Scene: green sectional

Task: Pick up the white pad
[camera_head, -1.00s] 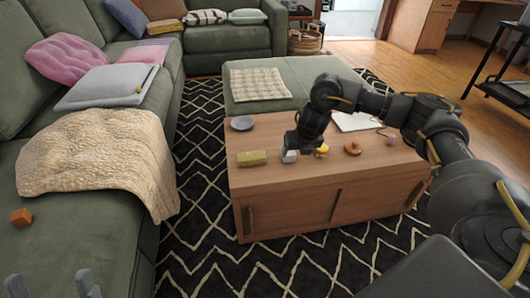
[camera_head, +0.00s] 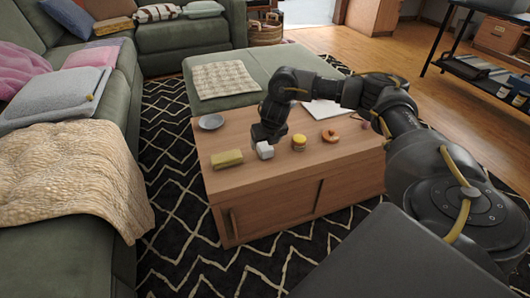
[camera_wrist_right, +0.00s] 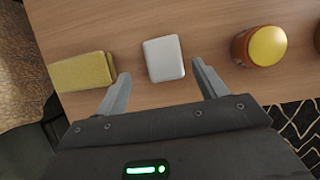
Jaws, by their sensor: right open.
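The white pad (camera_head: 265,150) is a small block with rounded corners on the wooden coffee table (camera_head: 240,194). In the right wrist view the white pad (camera_wrist_right: 163,58) lies flat, ahead of and between the fingers. My right gripper (camera_wrist_right: 163,88) is open and empty, one finger on each side of the pad's near end. In the head view my right gripper (camera_head: 266,140) is just above and behind the pad, partly overlapping it. I cannot tell whether the fingers touch the table. My left gripper is out of view.
A yellow-green block (camera_head: 227,158) lies left of the pad, close to one finger. A yellow-topped round jar (camera_head: 299,142) stands to the right. A grey dish (camera_head: 211,122), an orange-brown round thing (camera_head: 330,136) and a white sheet (camera_head: 324,109) are also on the table.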

